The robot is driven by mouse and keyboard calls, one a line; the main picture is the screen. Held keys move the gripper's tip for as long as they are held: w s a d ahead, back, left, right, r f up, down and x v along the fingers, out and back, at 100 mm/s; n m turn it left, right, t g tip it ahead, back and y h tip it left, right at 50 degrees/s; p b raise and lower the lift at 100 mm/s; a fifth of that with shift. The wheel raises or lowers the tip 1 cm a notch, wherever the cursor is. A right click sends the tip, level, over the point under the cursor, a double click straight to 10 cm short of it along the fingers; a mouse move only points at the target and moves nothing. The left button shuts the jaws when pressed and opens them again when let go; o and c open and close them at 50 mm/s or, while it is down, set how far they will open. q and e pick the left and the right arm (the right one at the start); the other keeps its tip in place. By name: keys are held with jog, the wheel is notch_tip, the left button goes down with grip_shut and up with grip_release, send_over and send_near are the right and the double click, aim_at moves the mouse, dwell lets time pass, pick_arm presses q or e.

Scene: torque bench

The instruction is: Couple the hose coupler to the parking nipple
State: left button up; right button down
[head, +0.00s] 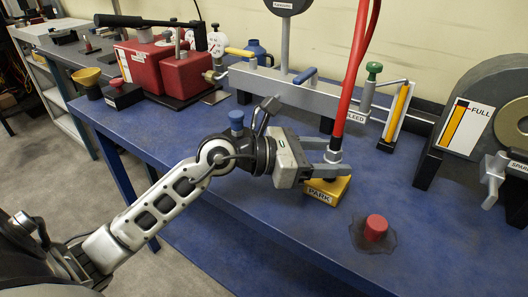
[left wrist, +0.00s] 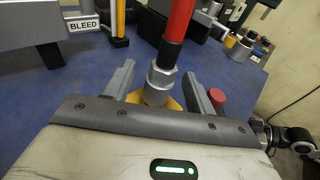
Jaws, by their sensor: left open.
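The red hose (head: 352,70) hangs down to the hose coupler (head: 333,154), which stands upright over the yellow block marked PARK (head: 327,192). The parking nipple is hidden beneath the coupler, so I cannot tell whether they are locked together. My left gripper (head: 332,165) is open, with its fingers on either side of the coupler. In the left wrist view the grey metal coupler (left wrist: 158,84) stands between the two open fingers (left wrist: 160,88), with gaps at both sides. My right gripper is not in view.
A red cap (head: 375,227) sits on a dark patch right of the block. Behind is a grey manifold (head: 290,92) with a BLEED label and a yellow gauge (head: 397,112). Blue bench top (head: 280,240) is clear in front.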

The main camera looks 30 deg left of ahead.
pick_arm(q)
jog(key=b+v, duration=0.3)
jog(key=v, duration=1.2)
jog(key=shift+b, duration=0.4)
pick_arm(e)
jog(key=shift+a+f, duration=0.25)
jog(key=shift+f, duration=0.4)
pick_arm(q)
jog(key=shift+d+r, duration=0.1)
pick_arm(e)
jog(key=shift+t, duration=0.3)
